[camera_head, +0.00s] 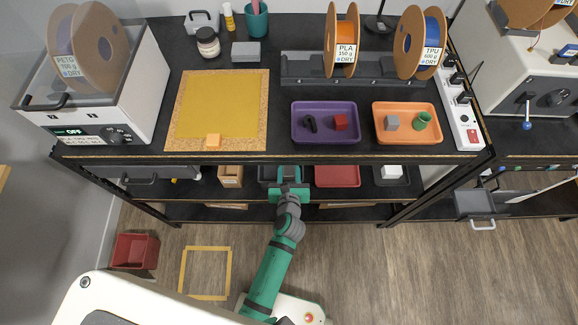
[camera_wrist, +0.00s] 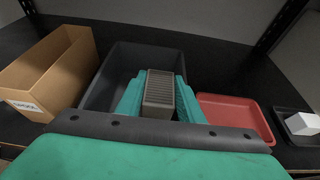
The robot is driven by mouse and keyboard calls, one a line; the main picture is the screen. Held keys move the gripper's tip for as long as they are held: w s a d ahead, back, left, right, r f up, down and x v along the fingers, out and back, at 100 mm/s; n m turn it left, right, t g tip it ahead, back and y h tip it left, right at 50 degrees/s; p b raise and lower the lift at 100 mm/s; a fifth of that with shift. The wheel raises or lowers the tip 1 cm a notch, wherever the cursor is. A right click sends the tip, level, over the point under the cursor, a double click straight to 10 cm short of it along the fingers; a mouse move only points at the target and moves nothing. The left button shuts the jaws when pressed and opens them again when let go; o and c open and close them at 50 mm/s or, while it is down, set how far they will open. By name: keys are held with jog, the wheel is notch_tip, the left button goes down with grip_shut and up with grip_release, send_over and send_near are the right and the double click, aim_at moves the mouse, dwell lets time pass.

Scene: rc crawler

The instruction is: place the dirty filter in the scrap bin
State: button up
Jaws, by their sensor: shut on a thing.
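My gripper (camera_wrist: 159,98) is shut on a grey-brown ribbed block, the dirty filter (camera_wrist: 158,90), with one green finger on each side. In the wrist view the filter is in front of a dark grey bin (camera_wrist: 98,85) on the lower shelf. I cannot tell whether it is inside the bin or above it. In the head view my gripper (camera_head: 290,178) reaches under the worktop, where the filter is hard to make out. A red bin (camera_head: 133,250) stands on the floor at the left. No readable label shows which bin is for scrap.
On the lower shelf, a cardboard box (camera_wrist: 50,72) stands left of the grey bin. A red tray (camera_wrist: 235,113) and a black tray (camera_wrist: 288,140) with a white block (camera_wrist: 302,123) lie to the right. The worktop edge (camera_head: 200,157) overhangs the shelf. Yellow tape (camera_head: 230,270) marks a floor square.

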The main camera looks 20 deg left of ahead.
jog(key=shift+f, duration=0.2)
jog(key=o, duration=1.1)
